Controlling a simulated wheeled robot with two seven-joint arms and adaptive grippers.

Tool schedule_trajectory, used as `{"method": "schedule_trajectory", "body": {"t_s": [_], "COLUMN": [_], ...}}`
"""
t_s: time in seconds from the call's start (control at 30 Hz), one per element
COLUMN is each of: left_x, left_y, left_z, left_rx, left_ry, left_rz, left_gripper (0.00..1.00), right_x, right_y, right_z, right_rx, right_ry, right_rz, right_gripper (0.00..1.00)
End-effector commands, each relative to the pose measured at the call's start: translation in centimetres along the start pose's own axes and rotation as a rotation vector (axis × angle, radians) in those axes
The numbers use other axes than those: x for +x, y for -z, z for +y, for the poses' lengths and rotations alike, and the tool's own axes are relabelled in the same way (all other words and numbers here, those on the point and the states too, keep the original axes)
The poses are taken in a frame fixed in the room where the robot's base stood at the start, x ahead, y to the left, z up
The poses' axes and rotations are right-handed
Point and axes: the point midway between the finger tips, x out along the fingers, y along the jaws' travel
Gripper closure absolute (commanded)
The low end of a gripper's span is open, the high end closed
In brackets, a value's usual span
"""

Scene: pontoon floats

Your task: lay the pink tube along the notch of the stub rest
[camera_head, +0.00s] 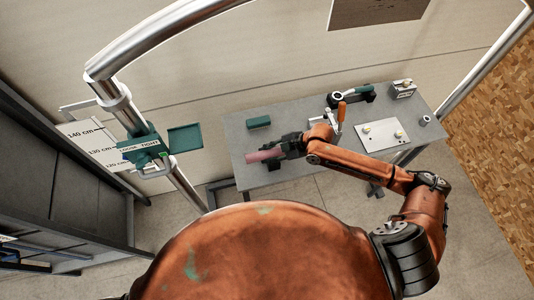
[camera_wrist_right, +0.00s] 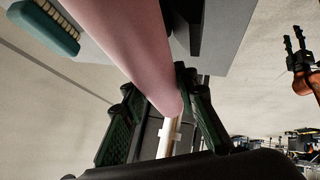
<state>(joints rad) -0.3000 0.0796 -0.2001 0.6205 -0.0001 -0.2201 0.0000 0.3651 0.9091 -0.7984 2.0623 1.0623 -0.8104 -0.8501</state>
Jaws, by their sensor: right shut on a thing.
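The pink tube (camera_head: 264,155) is in my right gripper (camera_head: 283,150), over the left part of the grey table. In the right wrist view the pink tube (camera_wrist_right: 140,45) runs from the top edge down between the green-padded fingers of my right gripper (camera_wrist_right: 165,120), which is shut on it. A dark piece (camera_wrist_right: 190,22) is close beside the tube there. I cannot tell whether it is the stub rest, and I cannot clearly make out a notch. My left gripper (camera_wrist_right: 294,40) shows small at the right of the wrist view, empty, its fingers apart.
On the grey table (camera_head: 240,138), a green brush-like block (camera_head: 258,122) lies behind the tube. A metal post with a green bracket (camera_head: 143,148) is left.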

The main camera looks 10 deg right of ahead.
Motion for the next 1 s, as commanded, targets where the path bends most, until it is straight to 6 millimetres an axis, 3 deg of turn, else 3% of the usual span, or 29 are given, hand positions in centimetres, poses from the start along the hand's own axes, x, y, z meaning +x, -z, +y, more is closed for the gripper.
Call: {"method": "schedule_trajectory", "body": {"t_s": [0.83,0.87,1.0], "left_x": [1.3,1.2,1.2], "left_y": [-0.2,-0.2,-0.2], "left_z": [0.0,0.0,0.0], "left_rx": [0.000,0.000,0.000], "left_ry": [0.000,0.000,0.000], "left_rz": [-0.001,-0.001,-0.001], "left_gripper": [0.60,0.60,0.60], "right_x": [1.5,1.4,1.4], "right_y": [-1.2,-1.2,-1.2], "right_z": [-0.8,-0.8,-0.8], "right_rx": [0.000,-0.001,0.000], "right_ry": [0.000,0.000,0.001], "right_rz": [0.000,0.000,-0.001], "right_gripper": [1.00,0.71,0.61]}}
